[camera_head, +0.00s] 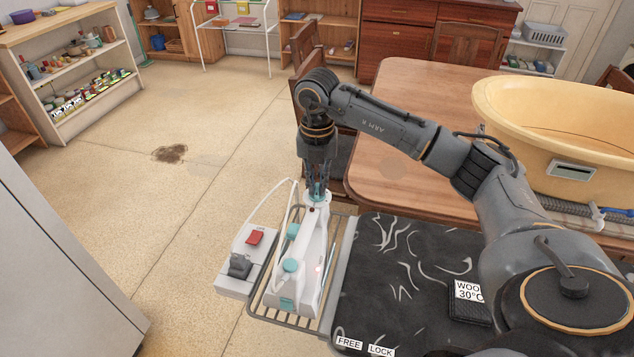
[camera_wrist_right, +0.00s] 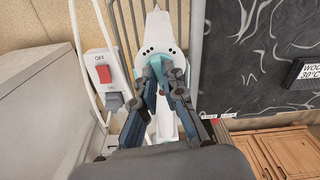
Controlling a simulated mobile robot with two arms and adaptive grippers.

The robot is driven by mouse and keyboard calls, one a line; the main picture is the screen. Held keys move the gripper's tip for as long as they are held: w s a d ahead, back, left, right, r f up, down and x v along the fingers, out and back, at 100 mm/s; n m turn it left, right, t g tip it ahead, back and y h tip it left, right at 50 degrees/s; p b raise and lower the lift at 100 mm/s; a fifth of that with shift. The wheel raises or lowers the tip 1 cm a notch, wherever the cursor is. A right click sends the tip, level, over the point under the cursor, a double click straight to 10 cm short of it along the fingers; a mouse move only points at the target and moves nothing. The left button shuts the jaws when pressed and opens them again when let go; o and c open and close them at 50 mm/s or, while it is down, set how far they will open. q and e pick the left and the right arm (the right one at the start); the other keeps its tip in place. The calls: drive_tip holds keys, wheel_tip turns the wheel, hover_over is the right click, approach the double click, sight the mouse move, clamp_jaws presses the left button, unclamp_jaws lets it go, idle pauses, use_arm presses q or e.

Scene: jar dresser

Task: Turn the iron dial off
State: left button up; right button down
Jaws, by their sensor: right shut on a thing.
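The white and teal iron (camera_head: 309,262) rests on a wire rack (camera_head: 264,308) at the left end of the dark ironing board. A small red light shows on its side. In the wrist view the iron's pointed white tip (camera_wrist_right: 157,30) lies beyond my fingers. My left gripper is out of view.
The ironing board (camera_head: 395,300) carries a "WOOL 30°C" label. A wooden table (camera_head: 400,85) holds a yellow tub (camera_head: 555,135).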

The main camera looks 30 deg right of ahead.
sight(317, 188)
drive_tip(key=shift+m, duration=1.1)
drive_tip(key=c, duration=1.4)
unclamp_jaws()
drive_tip(key=shift+r, duration=0.1)
wheel_tip(317, 188, up, 12)
drive_tip(key=shift+f, duration=0.1)
